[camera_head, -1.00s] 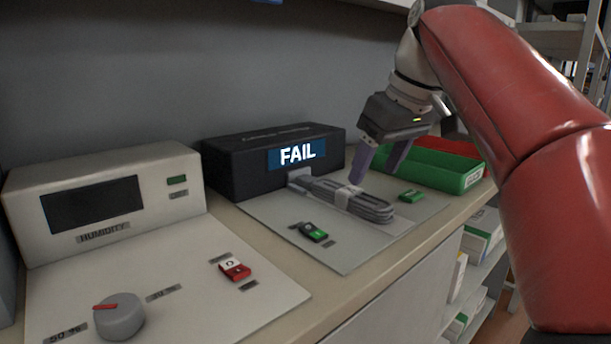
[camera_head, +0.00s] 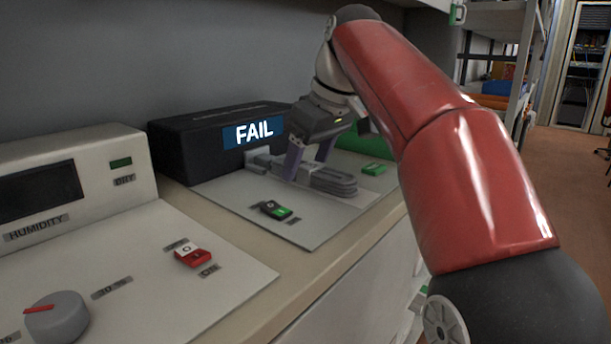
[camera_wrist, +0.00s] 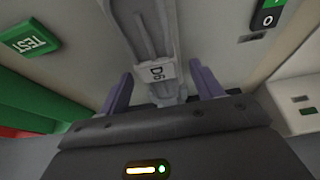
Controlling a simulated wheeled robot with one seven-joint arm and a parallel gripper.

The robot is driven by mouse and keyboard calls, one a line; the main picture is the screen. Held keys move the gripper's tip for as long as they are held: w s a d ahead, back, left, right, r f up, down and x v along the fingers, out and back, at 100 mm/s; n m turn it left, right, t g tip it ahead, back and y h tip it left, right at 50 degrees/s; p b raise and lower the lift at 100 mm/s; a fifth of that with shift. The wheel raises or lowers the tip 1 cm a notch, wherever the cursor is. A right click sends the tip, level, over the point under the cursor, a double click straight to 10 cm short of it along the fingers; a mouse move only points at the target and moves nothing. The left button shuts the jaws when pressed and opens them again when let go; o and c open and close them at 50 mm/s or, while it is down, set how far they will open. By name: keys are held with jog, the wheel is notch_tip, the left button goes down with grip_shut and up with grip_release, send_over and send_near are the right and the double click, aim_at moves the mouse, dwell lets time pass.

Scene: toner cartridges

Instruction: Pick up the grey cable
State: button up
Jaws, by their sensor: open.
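The grey cable (camera_head: 335,181) lies as a folded bundle on a light panel in front of the black FAIL box. In the wrist view the cable (camera_wrist: 140,25) runs up the middle, with a pale band marked D6 (camera_wrist: 157,71) around it. My gripper (camera_head: 309,160) is over the cable's end nearer the box, fingers pointing down. In the wrist view its two purple fingers (camera_wrist: 163,88) stand apart, one on each side of the cable near the band. Whether they touch it I cannot tell. My gripper partly hides the cable in the head view.
The black box (camera_head: 175,150) stands just behind the cable. A green switch (camera_head: 276,210) and a green TEST button (camera_wrist: 30,37) flank it on the panel. A green bin (camera_head: 360,142) is behind my arm. A humidity unit (camera_head: 75,170) stands at left.

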jog(key=shift+r, duration=0.1)
jog(key=c, duration=1.3)
